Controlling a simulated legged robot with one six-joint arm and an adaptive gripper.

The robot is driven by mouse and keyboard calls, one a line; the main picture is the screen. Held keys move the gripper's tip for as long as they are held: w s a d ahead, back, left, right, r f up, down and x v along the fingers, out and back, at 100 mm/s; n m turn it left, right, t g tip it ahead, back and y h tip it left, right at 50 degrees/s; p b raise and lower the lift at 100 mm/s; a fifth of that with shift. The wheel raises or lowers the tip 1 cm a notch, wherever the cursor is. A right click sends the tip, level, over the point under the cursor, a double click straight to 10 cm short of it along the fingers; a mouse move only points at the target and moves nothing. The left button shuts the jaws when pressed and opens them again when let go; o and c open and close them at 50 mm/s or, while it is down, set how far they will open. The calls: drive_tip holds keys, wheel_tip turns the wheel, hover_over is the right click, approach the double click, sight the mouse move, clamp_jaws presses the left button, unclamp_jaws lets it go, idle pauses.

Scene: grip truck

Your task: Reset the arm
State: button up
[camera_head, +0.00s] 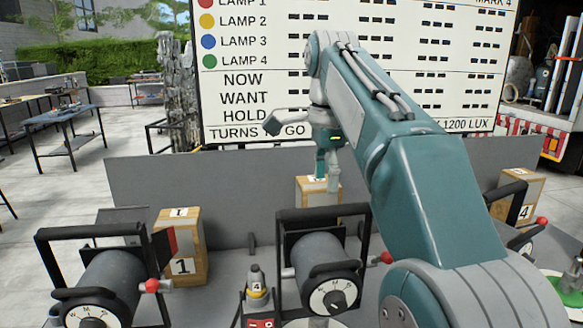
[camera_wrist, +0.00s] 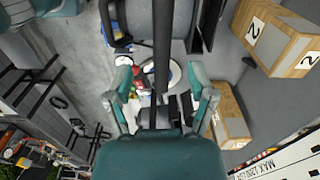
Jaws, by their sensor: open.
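My teal arm rises from the lower right of the head view and bends over at its top, with its wrist hanging down. My gripper (camera_head: 328,172) is in front of the grey panel, and in that view it overlaps a wooden block (camera_head: 308,199) behind it. In the wrist view, the two teal fingers of my gripper (camera_wrist: 160,68) are spread apart. I see nothing held between them. A dark bar and parts of the equipment below show in the gap; contact with them is not visible.
Two dark-framed drums with dials, the left (camera_head: 108,282) and the middle (camera_head: 318,262), stand in front. A block marked 1 (camera_head: 181,240) and one marked 4 (camera_head: 522,190) flank them. A small grey cone-shaped part (camera_head: 257,280) sits between the drums. A large sign (camera_head: 250,60) stands behind.

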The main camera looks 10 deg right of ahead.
drive_tip(key=s+f+n+t, duration=0.1)
drive_tip(key=s+f+n, duration=0.1)
drive_tip(key=s+n, duration=0.1)
drive_tip(key=s+f+n+t, duration=0.1)
drive_tip(key=s+f+n, duration=0.2)
drive_tip(key=s, duration=0.1)
drive_tip(key=s+f+n+t, duration=0.1)
drive_tip(key=s+f+n, duration=0.2)
drive_tip(key=s, duration=0.1)
drive_tip(key=shift+s+f, duration=0.1)
drive_tip(key=shift+f, duration=0.15)
drive_tip(key=s+f+n+t, duration=0.2)
drive_tip(key=s+f+n, duration=0.6)
drive_tip(key=f, duration=0.5)
drive_tip(key=shift+s+f+t, duration=0.3)
drive_tip(key=shift+s+t, duration=0.1)
drive_tip(key=shift+s, duration=0.35)
drive_tip(key=shift+d, duration=0.1)
